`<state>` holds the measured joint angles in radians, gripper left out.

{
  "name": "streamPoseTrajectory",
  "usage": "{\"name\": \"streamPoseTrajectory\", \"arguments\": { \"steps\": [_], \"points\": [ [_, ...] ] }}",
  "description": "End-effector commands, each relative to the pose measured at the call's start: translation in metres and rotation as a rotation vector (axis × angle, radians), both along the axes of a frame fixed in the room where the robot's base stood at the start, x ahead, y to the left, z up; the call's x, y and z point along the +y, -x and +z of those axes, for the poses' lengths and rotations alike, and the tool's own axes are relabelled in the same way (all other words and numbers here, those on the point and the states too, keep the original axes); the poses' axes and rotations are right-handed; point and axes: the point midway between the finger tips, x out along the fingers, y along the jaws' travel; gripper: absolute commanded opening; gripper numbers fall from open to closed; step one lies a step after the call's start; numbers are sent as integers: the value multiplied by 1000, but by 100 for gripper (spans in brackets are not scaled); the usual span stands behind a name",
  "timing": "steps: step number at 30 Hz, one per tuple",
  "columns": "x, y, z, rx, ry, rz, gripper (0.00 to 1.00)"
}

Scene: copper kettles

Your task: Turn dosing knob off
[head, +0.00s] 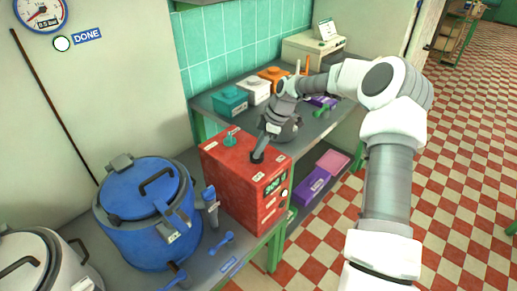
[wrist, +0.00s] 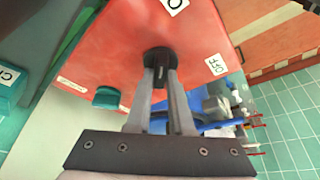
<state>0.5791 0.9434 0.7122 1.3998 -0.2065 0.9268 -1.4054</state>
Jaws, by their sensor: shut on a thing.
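The red dosing box (head: 233,193) stands on the bench, with a green lit display on its front. In the head view, my gripper (head: 259,152) hides most of the knob. A teal knob (wrist: 106,97) also sits on the box top, apart from my fingers; it also shows in the head view (head: 230,137).
A blue lidded kettle (head: 140,225) stands left of the box, with a blue wrench-like tool (head: 222,243) on the bench. Teal, white and orange boxes (head: 229,101) stand behind on a grey shelf. A white kettle (head: 30,265) is at the lower left.

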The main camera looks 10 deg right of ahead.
Motion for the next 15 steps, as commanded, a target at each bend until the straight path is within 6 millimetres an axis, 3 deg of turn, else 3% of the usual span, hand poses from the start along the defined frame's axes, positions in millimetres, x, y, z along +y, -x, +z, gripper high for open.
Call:
{"name": "streamPoseTrajectory", "arguments": {
  "steps": [15],
  "points": [
    [0,1,-1,-3,2,-126,0]
  ]
}}
